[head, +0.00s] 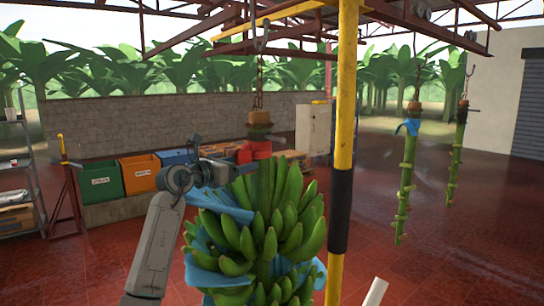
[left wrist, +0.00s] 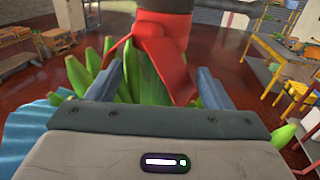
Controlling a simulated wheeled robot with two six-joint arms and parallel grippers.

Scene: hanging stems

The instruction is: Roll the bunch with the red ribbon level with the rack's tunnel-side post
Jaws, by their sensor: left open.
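The banana bunch (head: 262,238) hangs by a chain from an overhead rail, with blue plastic among its green fingers. The red ribbon (head: 255,152) is tied around the top of its stem; in the left wrist view the ribbon (left wrist: 160,58) hangs in two tails just ahead of the jaws. My left gripper (head: 236,168) is at the stem's left side, just below the ribbon. Its two fingers are apart, with the stem and green fruit ahead of and between them. A yellow-and-black post (head: 342,130) stands right of the bunch, in front of its right edge. My right gripper is not in view.
Two bare stems (head: 407,170) (head: 457,150) hang at the right. Green, orange and blue crates (head: 100,181) stand along the back left by a stone wall. A shelf (head: 18,180) is at the far left. The red floor at the right is clear.

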